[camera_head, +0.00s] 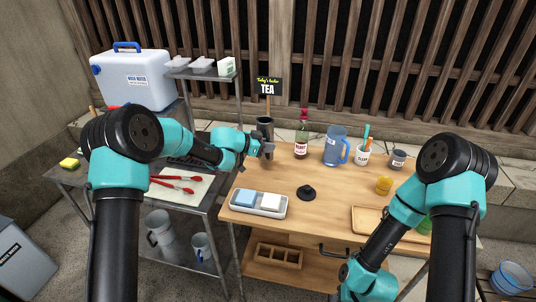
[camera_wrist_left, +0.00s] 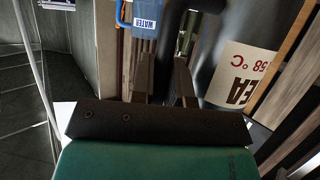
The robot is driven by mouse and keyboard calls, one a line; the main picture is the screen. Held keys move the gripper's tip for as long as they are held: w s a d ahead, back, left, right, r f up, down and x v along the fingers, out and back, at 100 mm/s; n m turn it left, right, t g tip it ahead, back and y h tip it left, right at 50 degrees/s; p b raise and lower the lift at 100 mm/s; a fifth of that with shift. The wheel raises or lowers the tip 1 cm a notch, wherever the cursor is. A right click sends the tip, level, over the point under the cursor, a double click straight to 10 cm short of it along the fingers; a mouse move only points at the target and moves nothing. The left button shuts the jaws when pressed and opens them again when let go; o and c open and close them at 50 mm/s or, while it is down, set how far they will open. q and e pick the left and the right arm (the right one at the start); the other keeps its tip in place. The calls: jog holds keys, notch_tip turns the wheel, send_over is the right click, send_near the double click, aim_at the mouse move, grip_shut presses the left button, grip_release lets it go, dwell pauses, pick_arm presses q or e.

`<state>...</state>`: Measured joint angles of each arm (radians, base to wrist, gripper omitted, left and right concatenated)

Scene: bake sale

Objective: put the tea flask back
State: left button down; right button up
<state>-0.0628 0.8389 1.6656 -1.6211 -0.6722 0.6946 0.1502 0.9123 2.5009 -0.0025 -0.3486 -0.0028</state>
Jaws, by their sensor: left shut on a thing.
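The tea flask (camera_head: 265,125) is a dark, tall cylinder at the back left of the wooden table, in front of the TEA sign. In the left wrist view the flask (camera_wrist_left: 228,82) fills the right side, with a cream label reading TEA and 58 °C upside down. My left gripper (camera_head: 267,148) is at the flask's near side. In the wrist view its fingers (camera_wrist_left: 165,92) are close around the flask's dark handle. I cannot tell whether the flask's base touches the table. My right gripper is out of view; only its arm shows at the right.
A red-capped bottle (camera_head: 301,138), blue jug (camera_head: 336,146) and cups (camera_head: 362,154) stand right of the flask. A black lid-like disc (camera_head: 306,193) and grey tray (camera_head: 247,209) lie in front. The TEA sign (camera_head: 268,87) rises behind. Bare tabletop (camera_head: 335,185) lies at centre.

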aim_at(268, 158)
pick_arm(q)
jog(key=shift+f, duration=1.95)
jog(key=c, duration=1.1)
grip_release()
jog(key=shift+r, duration=0.2)
jog(key=v, duration=1.2)
jog(key=shift+f, duration=0.1)
